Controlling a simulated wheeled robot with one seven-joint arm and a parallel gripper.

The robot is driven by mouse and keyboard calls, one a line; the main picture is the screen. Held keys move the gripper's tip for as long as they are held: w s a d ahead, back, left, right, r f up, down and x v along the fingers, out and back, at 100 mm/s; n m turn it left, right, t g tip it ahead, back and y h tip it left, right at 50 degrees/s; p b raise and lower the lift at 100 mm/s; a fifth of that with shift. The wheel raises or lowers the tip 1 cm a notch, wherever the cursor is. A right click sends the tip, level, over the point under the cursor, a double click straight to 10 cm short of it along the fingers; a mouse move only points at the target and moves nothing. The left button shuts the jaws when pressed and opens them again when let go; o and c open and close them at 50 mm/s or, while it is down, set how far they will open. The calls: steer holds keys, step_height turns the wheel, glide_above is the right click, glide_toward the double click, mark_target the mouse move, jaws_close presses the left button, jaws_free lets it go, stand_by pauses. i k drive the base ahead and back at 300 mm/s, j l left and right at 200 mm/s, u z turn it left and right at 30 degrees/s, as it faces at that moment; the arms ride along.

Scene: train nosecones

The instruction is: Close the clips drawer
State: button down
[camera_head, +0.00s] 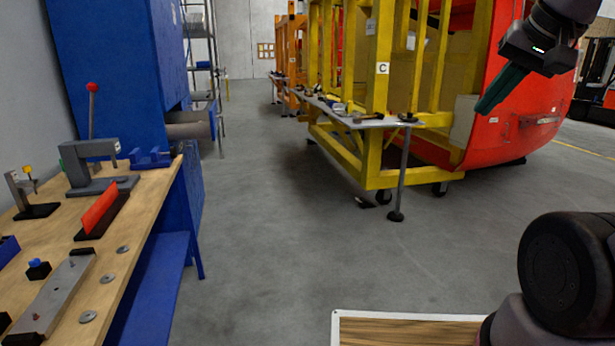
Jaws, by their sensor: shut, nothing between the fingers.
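A tall blue cabinet (112,75) stands at the left, behind the workbench. A grey, drawer-like box (191,130) juts out from its right side, above the floor. I cannot read any label on it, so I cannot tell whether it is the clips drawer. Its inside is mostly hidden. My gripper (485,107) is at the upper right, in front of the red nosecone. Its dark green fingers are together, point down and left, and hold nothing. It is far to the right of the cabinet and touches nothing that I can see.
A wooden workbench (150,215) with clamps and several small tools fills the lower left. A yellow frame (372,150) with a narrow shelf and a red nosecone (510,125) stands at the right. A wood-topped surface (400,330) is at the bottom. The grey floor between is clear.

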mark_target(179, 125)
steer(key=i, duration=2.25)
steer(key=i+u, duration=0.4)
steer(key=i+l+u, duration=0.1)
steer(key=u, duration=0.3)
steer(key=i+l+u, duration=0.35)
steer(key=j+u, duration=0.15)
steer(key=u, duration=0.35)
steer(key=i+l+u, duration=0.1)
steer(key=i+l, duration=0.2)
steer(key=i+l+u, duration=0.1)
steer(key=i+l, duration=0.2)
steer(key=l, duration=0.15)
